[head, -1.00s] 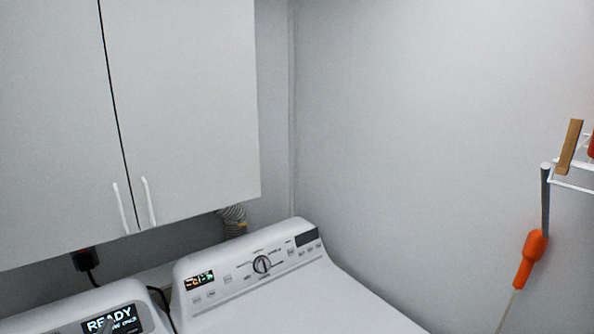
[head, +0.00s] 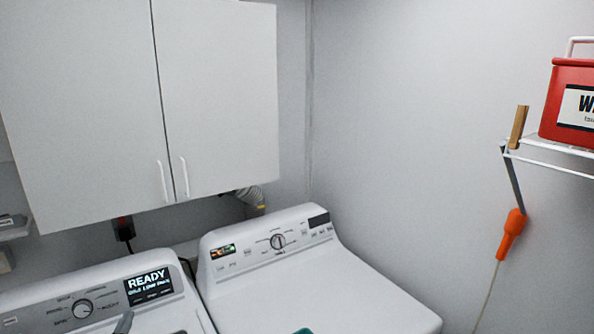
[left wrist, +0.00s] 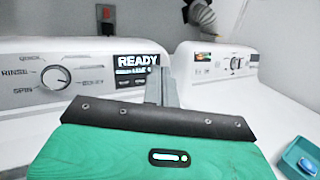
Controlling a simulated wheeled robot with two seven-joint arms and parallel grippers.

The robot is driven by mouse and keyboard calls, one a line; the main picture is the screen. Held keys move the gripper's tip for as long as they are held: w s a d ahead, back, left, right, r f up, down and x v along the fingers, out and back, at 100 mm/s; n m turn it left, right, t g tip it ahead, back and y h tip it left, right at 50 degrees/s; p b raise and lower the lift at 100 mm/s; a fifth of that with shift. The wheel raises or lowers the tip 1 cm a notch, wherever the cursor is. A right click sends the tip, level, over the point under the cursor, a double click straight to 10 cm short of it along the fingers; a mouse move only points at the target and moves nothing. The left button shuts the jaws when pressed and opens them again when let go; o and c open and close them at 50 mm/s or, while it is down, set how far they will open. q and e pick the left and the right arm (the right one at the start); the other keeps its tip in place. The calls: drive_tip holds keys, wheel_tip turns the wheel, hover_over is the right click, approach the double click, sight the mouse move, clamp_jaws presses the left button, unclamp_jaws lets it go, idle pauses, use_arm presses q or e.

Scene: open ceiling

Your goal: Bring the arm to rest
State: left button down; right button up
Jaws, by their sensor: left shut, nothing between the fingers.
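My left gripper (head: 124,322) shows only as a small grey tip at the bottom edge of the head view, in front of the left machine's panel. In the left wrist view its narrow grey fingers (left wrist: 161,86) stick out beyond a teal and black wrist housing. They are shut with nothing between them, above the left washing machine (left wrist: 75,72). The rest of the left arm is out of the head view. My right gripper is in neither view.
The right machine (head: 330,285) stands beside the left one, with a teal container (left wrist: 300,155) on it. White cupboards (head: 215,100) hang above. On the right wall, a wire shelf (head: 560,163) holds a red box (head: 570,85); an orange-handled tool (head: 511,234) hangs there.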

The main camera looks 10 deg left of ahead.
use_arm(q)
drive_tip(key=s+d+f+n+g+h, duration=0.1)
drive_tip(key=s+d+f+n+g, duration=0.3)
drive_tip(key=s+d+n, duration=0.65)
drive_tip(key=s+d+f+n+g+h, duration=0.1)
drive_tip(key=s+d+n+g+h, duration=0.1)
drive_tip(key=s+d+n+g, duration=0.65)
drive_tip(key=s+d+f+n+g+h, duration=0.1)
drive_tip(key=s+d+f+n+g, duration=0.2)
drive_tip(key=s+d+n, duration=0.9)
wheel_tip(320, 180, down, 36)
drive_tip(key=s+a+b, duration=0.2)
drive_tip(key=b, duration=0.4)
drive_tip(key=s+a+f+g+b, duration=0.1)
drive_tip(key=s+f+b, duration=0.2)
drive_tip(key=s+f, duration=0.7)
drive_tip(key=s+a+f+g+b, duration=0.1)
drive_tip(key=s+a+f+b, duration=0.1)
drive_tip(key=s+f, duration=0.8)
wheel_tip(320, 180, down, 8)
drive_tip(key=shift+a+r+b, duration=0.1)
drive_tip(key=shift+a+b, duration=0.15)
drive_tip(key=shift+b, duration=0.6)
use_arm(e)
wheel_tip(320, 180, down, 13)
